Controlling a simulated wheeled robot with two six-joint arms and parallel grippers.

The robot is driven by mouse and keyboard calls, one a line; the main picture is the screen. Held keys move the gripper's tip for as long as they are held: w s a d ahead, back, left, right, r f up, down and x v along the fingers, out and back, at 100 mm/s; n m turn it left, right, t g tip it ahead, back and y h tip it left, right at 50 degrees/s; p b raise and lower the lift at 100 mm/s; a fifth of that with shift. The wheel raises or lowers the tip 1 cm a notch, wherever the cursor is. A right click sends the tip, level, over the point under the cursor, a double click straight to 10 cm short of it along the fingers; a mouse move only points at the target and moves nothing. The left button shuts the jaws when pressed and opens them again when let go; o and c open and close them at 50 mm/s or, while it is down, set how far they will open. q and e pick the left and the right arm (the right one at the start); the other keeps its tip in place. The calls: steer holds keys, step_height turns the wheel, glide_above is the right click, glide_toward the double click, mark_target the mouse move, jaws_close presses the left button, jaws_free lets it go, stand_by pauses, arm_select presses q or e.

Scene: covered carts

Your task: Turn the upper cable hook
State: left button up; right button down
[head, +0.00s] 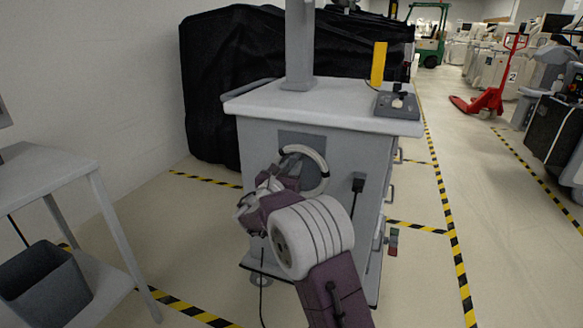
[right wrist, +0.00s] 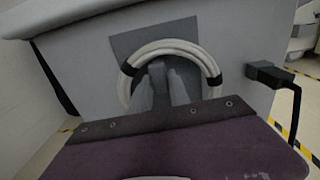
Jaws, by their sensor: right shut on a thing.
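A pale coiled cable (head: 321,160) with black bands hangs against a dark grey plate (head: 290,138) on the side of the grey cart. The coil also shows in the right wrist view (right wrist: 204,58). My right gripper (head: 291,163) reaches the plate through the middle of the coil. In the right wrist view its fingers (right wrist: 166,72) are shut inside the loop, on what appears to be the upper cable hook. The hook is mostly hidden behind the fingers, so its angle cannot be told. My left gripper is not in view.
A black plug-like piece (head: 358,184) sticks out of the cart's side, right of the coil. The cart top (head: 340,112) overhangs above, with a post and a control box (head: 397,104). A side table (head: 45,172) with a grey bin (head: 45,285) stands left.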

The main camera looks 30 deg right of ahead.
steer(key=shift+f, duration=0.1)
steer(key=c, duration=1.2)
jaws_free()
steer(key=shift+c, duration=0.2)
steer(key=p+v, duration=0.2)
steer(key=v, duration=0.7)
steer(key=shift+p, duration=0.4)
